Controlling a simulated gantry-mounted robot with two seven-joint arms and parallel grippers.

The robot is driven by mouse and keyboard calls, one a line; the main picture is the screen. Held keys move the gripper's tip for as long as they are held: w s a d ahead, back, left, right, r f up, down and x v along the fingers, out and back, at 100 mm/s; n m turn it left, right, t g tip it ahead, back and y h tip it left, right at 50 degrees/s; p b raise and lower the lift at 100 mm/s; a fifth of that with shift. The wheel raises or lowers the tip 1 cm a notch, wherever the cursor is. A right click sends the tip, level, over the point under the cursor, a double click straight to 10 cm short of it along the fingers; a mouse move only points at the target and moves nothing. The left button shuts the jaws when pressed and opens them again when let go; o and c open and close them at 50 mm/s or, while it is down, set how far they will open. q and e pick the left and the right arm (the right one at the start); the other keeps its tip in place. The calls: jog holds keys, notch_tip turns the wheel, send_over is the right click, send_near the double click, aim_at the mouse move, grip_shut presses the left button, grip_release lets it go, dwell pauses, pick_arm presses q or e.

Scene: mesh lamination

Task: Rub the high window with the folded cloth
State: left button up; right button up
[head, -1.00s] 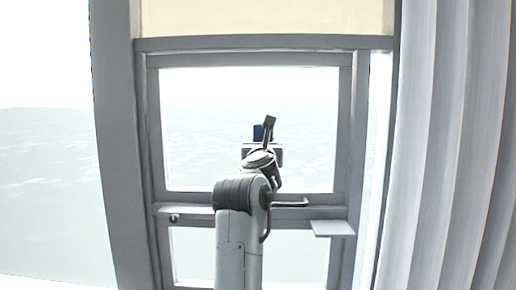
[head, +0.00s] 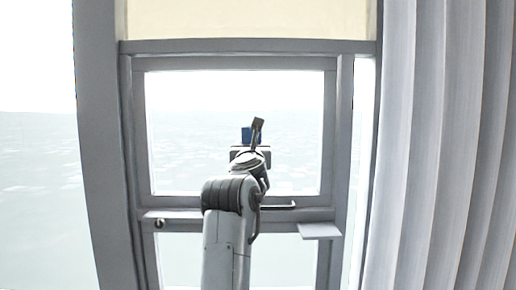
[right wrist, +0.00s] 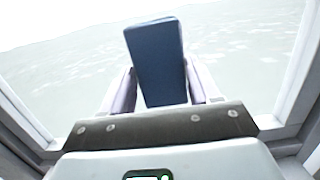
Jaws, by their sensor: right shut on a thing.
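The high window (head: 190,130) is the framed upper pane in the middle of the head view. The folded cloth (head: 247,134) is a small dark blue block in front of that pane. In the right wrist view the cloth (right wrist: 156,62) stands up between the fingers. My right gripper (head: 252,144) is shut on it, and it also shows in the right wrist view (right wrist: 158,88). My arm hides part of the lower frame. I cannot tell whether the cloth touches the glass. My left gripper is not in view.
A cream blind (head: 250,18) covers the top above the window. Grey curtains (head: 440,150) hang at the right. A small white ledge (head: 319,231) and a handle (head: 280,206) stick out at the lower rail. A lower pane (head: 185,260) sits below.

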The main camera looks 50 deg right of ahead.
jog(key=shift+w+a+f+p, duration=0.2)
jog(key=shift+w+a+p, duration=0.45)
jog(key=shift+w+a, duration=1.3)
jog(key=shift+w+a+r+p, duration=0.2)
jog(key=shift+w+a+p, duration=0.3)
jog(key=shift+w+a, duration=0.65)
jog(key=shift+w, duration=0.05)
